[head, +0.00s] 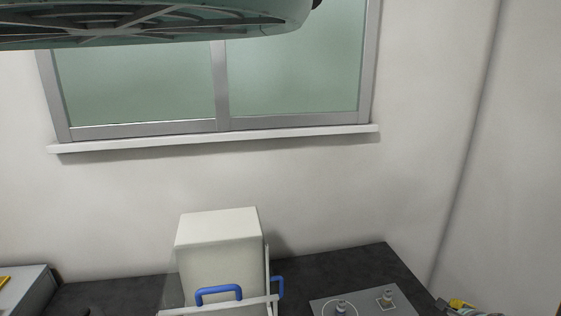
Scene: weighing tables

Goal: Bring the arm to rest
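My gripper is not in view in the head view. No fingers and no held thing can be made out, so its pose and whether it is open or shut are hidden from me.
A dark table (296,275) runs along the wall below a window. On it stand a pale box (217,241) by a white frame with blue handles (219,291), and a grey plate (365,304) with small metal pieces. A grey case (27,290) is at left.

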